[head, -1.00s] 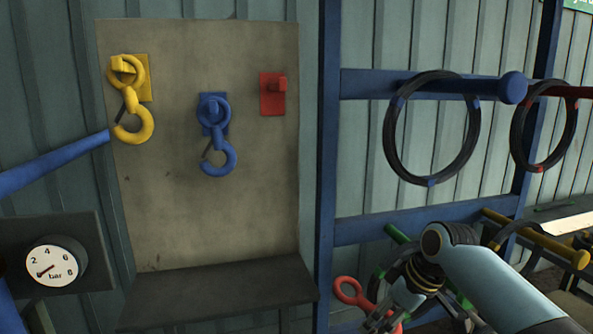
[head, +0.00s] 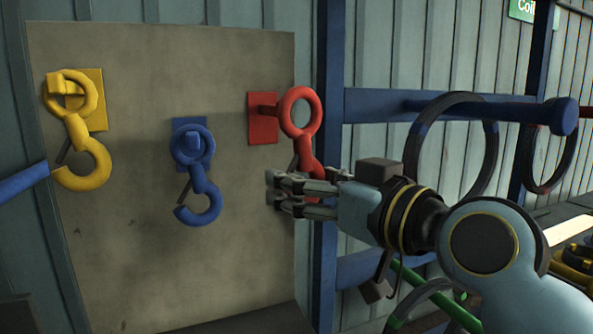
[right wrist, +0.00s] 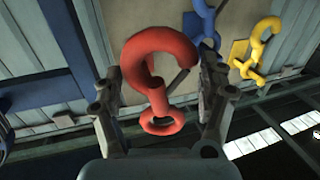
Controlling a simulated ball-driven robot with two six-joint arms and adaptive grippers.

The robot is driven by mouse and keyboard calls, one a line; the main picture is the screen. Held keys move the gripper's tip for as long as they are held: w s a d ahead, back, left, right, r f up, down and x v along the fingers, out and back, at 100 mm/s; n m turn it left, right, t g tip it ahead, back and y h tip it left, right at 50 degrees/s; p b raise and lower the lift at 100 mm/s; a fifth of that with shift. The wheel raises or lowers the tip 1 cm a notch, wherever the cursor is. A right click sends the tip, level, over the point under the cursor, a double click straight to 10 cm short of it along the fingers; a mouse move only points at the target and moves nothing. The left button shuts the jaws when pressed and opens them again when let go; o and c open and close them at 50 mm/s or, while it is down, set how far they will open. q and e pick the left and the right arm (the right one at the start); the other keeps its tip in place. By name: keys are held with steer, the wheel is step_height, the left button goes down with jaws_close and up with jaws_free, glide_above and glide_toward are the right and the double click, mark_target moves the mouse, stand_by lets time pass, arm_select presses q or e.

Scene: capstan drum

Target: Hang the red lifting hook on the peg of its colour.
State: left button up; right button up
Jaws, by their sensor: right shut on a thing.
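My right gripper (head: 280,193) is shut on the red hook (head: 306,150), below its eye. The hook is upright, eye at the top; its lower part is hidden behind the fingers. The red peg (head: 264,108) sticks out from its red plate at the board's upper right. The left rim of the eye overlaps the peg's end in the head view; I cannot tell whether the peg is inside the eye or behind it. In the right wrist view the red hook (right wrist: 150,60) sits between both fingers (right wrist: 160,90). My left gripper is not in view.
A yellow hook (head: 82,168) and a blue hook (head: 203,203) hang on pegs of their own colours on the grey board (head: 150,270). A blue post (head: 331,60) and rack with black coils (head: 410,150) stand close at the right.

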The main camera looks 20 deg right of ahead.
steer(key=shift+s+r, duration=0.1)
steer(key=shift+r, duration=0.35)
steer(key=shift+w, duration=0.75)
steer(key=w+f+b, duration=0.1)
steer(key=w+b, duration=0.2)
steer(key=w, duration=0.7)
steer(key=shift+w+a+f, duration=0.15)
steer(key=shift+w+f, duration=0.05)
steer(key=shift+f, duration=0.1)
stand_by(0.4)
steer(key=o, duration=1.7)
steer(key=shift+f, duration=0.1)
